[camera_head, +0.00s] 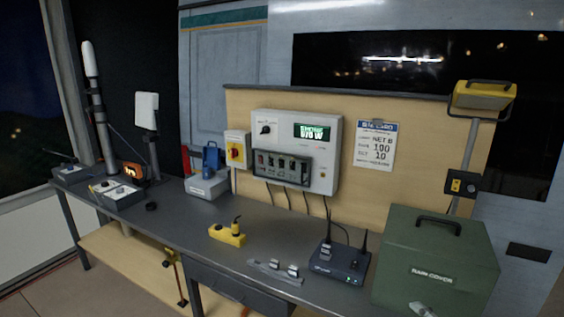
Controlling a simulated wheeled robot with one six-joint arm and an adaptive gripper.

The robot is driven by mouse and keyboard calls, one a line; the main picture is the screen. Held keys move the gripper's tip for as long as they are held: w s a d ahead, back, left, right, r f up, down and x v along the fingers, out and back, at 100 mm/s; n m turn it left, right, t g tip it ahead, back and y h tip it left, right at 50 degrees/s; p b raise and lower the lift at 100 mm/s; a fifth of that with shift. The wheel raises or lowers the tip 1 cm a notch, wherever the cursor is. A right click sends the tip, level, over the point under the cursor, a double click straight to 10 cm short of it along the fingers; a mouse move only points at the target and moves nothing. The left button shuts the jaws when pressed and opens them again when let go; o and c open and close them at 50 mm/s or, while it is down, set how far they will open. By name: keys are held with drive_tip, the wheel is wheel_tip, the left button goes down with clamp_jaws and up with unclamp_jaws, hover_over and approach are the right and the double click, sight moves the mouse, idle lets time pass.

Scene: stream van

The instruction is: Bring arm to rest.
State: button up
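My arm and my gripper do not show in the head view, so their pose and whether the gripper is open or shut cannot be seen. A small pale piece (421,309) shows at the bottom edge in front of the green box; I cannot tell what it is.
A long dark workbench (180,228) carries a yellow handheld device (228,235), a clear tray (262,269) with small parts, a black antenna unit (338,262) and a green RAIN COVER box (437,262). A white control box (297,125) hangs behind. Bare bench lies around the yellow device.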

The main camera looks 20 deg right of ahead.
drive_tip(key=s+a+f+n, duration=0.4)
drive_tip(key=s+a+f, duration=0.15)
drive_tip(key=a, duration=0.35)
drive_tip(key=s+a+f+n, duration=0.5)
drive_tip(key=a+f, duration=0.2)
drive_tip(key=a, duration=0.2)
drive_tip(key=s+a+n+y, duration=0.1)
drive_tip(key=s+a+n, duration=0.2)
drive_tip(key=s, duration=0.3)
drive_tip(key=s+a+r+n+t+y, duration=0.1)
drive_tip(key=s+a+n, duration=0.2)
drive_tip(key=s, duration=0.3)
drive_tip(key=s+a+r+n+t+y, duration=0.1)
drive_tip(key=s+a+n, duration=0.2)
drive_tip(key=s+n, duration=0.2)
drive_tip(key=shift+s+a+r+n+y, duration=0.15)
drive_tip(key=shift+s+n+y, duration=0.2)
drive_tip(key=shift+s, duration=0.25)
